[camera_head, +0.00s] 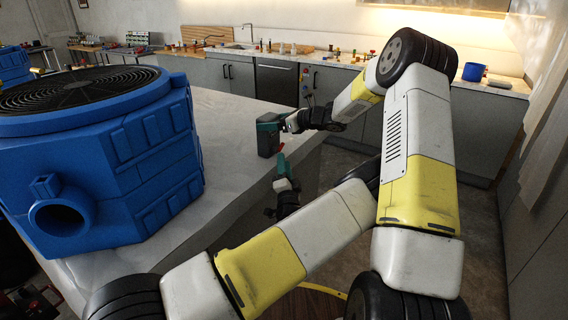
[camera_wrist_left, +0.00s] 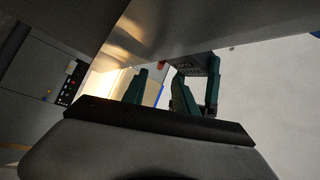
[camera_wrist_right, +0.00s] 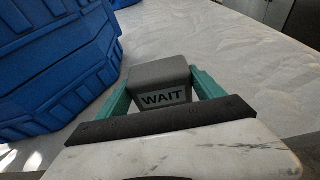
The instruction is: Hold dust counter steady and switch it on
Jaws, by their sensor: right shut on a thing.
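The dust counter (camera_head: 268,138) is a dark grey and teal device near the edge of the white-covered table. My right gripper (camera_head: 290,122) is shut on it. In the right wrist view the dust counter (camera_wrist_right: 160,82) sits between the teal fingers, and its face reads "WAIT". My left gripper (camera_head: 282,165) is just below and in front of it in the head view, beside the table edge.
A large blue air mover (camera_head: 110,160) with a black grille fills the left of the white-covered table (camera_head: 235,175). A counter (camera_head: 350,60) with small items and a blue bucket (camera_head: 474,72) runs along the back. Open floor lies right of the table.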

